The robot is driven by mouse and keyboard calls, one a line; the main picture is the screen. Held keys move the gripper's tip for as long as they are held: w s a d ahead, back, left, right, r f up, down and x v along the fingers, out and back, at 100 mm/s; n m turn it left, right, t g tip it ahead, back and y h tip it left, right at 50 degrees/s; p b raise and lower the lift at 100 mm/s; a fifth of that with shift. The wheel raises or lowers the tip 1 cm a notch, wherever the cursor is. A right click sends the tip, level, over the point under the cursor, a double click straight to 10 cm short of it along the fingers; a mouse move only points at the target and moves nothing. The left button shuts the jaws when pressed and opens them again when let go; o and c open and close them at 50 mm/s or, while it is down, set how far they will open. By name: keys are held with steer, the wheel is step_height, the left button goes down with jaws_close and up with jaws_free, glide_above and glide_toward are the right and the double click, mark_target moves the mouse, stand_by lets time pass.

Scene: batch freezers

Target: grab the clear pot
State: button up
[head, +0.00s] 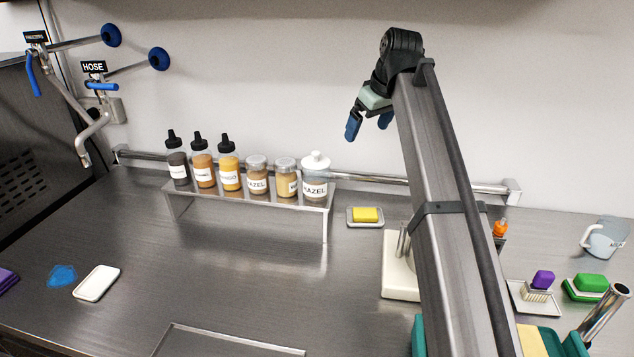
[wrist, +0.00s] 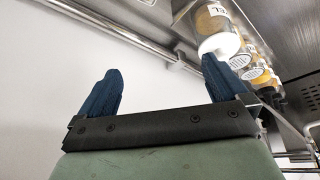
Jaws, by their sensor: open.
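Which item is the clear pot is not certain. A clear jar with a white knobbed lid (head: 316,178) stands at the right end of the raised shelf, its label reading "AZEL". In the wrist view a white-lidded jar (wrist: 220,42) shows beyond the right finger. A see-through jug with a handle (head: 606,240) stands at the far right of the counter. My gripper (head: 368,124) is open and empty, raised against the wall, above and right of the shelf. Its two blue fingers (wrist: 160,72) are apart with only wall and rail between them.
The steel shelf (head: 250,198) also holds several bottles and jars, close together. A wall rail (head: 400,178) runs behind. A yellow sponge (head: 365,214) lies on a dish right of the shelf. The counter in front of the shelf is mostly clear.

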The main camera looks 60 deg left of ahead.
steer(key=n+g, duration=0.1)
steer(key=n, duration=0.1)
glide_toward(317, 162)
steer(key=x, duration=0.6)
steer(key=shift+w+a+r, duration=0.15)
steer(key=shift+w+a, duration=0.2)
steer(key=shift+a, duration=0.05)
steer(key=shift+s+d+x, duration=0.1)
steer(key=shift+d+x, duration=0.1)
steer(key=shift+x, duration=0.95)
steer(key=shift+s+d+x, duration=0.15)
steer(key=shift+d+x, duration=0.05)
steer(key=shift+x, duration=0.9)
steer(key=shift+a+f, duration=0.2)
steer(key=shift+f, duration=0.35)
steer(key=c, duration=1.2)
steer(key=shift+c, duration=0.3)
steer(key=shift+r, duration=0.15)
